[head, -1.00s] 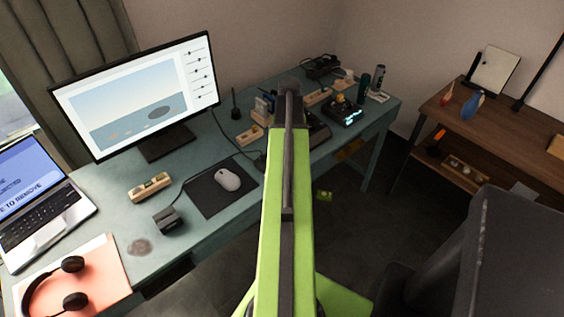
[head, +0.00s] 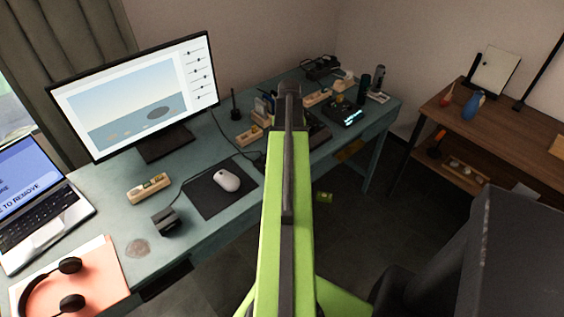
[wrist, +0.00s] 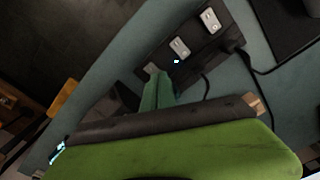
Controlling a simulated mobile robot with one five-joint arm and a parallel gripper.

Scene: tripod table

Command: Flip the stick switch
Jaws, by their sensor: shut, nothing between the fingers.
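A dark switch panel (wrist: 222,42) with pale metal plates and a small blue light lies on the teal desk in the wrist view. One plate (wrist: 180,47) is near the light, and another is farther right. I cannot tell which part is the stick switch or its position. My gripper (wrist: 155,82) shows as narrow green fingers, shut and empty, their tips at the panel's lower left end. I cannot tell whether they touch it. In the head view my arm hides the gripper, and the panel (head: 318,133) only partly shows right of the arm.
The teal desk (head: 215,225) holds a monitor (head: 135,95), laptop, mouse (head: 226,180) on a dark pad, headphones and wooden blocks. A lit device (head: 345,114) and dark cylinders crowd the far right end. A brown shelf (head: 500,130) stands to the right across open floor.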

